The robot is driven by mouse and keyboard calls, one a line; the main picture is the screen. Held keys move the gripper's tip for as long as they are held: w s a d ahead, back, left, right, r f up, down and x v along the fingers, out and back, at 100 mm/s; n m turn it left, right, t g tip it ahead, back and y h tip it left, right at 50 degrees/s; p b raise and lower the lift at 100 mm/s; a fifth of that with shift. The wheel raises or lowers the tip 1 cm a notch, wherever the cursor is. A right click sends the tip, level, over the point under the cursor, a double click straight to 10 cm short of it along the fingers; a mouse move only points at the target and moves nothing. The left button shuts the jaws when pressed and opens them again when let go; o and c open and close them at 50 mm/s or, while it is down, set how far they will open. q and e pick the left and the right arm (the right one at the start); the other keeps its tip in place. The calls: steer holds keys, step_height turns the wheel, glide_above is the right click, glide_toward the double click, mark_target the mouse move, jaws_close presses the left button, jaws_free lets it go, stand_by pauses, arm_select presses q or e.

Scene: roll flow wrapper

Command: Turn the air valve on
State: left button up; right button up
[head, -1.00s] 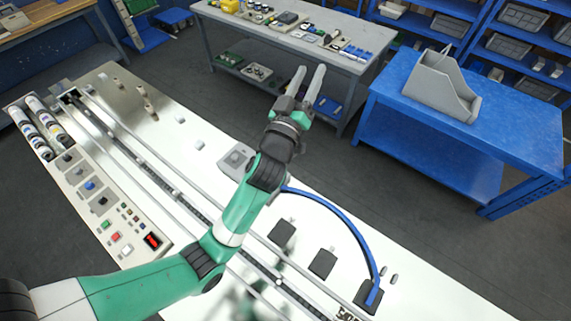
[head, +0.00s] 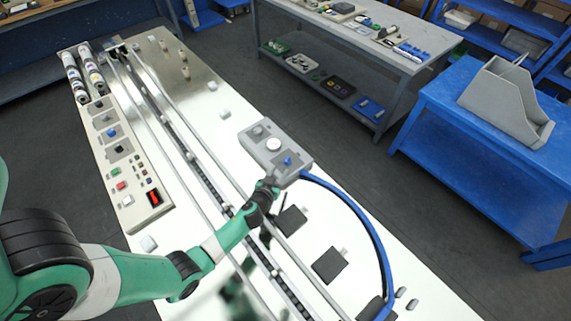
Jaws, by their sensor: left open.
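The air valve unit is a grey box (head: 256,136) on the right edge of the white machine bed. It carries a white round dial (head: 273,144) and a small blue knob (head: 288,160), with a blue hose (head: 350,216) running from its near end. My left gripper (head: 274,182) is at the near end of the box, just below the blue knob in the picture. It is open and empty. Its fingers are small and foreshortened, so I cannot tell whether they touch the box. My right gripper is out of view.
A control panel (head: 134,210) with buttons and a red display lies along the left side of the bed. A rail (head: 187,155) runs lengthwise. Dark square pads (head: 330,265) lie near the hose. A blue table (head: 470,150) stands apart at the right.

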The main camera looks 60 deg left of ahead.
mark_target(286, 161)
arm_select(q)
steer(key=b+x, duration=0.3)
steer(key=x, duration=0.4)
steer(key=shift+f, duration=0.1)
steer(key=shift+w+a, duration=0.2)
steer(key=shift+w, duration=0.1)
jaws_close()
